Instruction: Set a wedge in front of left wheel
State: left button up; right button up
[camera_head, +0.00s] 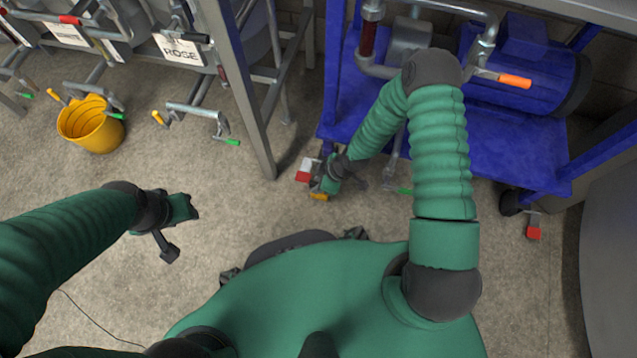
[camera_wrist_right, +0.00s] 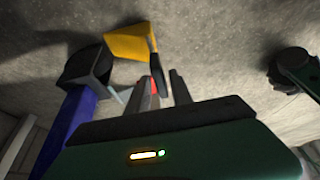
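The blue cart (camera_head: 480,150) stands on the floor at the right in the head view. Its left wheel (camera_wrist_right: 85,68) shows dark in the right wrist view, under a blue leg (camera_wrist_right: 72,118); in the head view my right gripper mostly hides it. A yellow wedge (camera_wrist_right: 128,42) lies on the floor against or very near this wheel; it also shows in the head view (camera_head: 319,197). My right gripper (camera_wrist_right: 162,88) is low beside the wedge, fingers apart. A dark and red part shows between the fingers; I cannot tell whether they touch it. My left gripper (camera_head: 192,207) hangs above open floor.
A red pedal (camera_head: 303,176) sticks out by the left wheel. The right wheel (camera_head: 511,202) has another red pedal (camera_head: 534,233). A yellow bucket (camera_head: 91,124) and racks with valves stand at the left, with a grey post (camera_head: 240,85).

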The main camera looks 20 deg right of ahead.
jog(key=shift+o, duration=0.8)
jog(key=p+v, duration=1)
jog(key=v, duration=0.7)
jog(key=shift+p, duration=0.35)
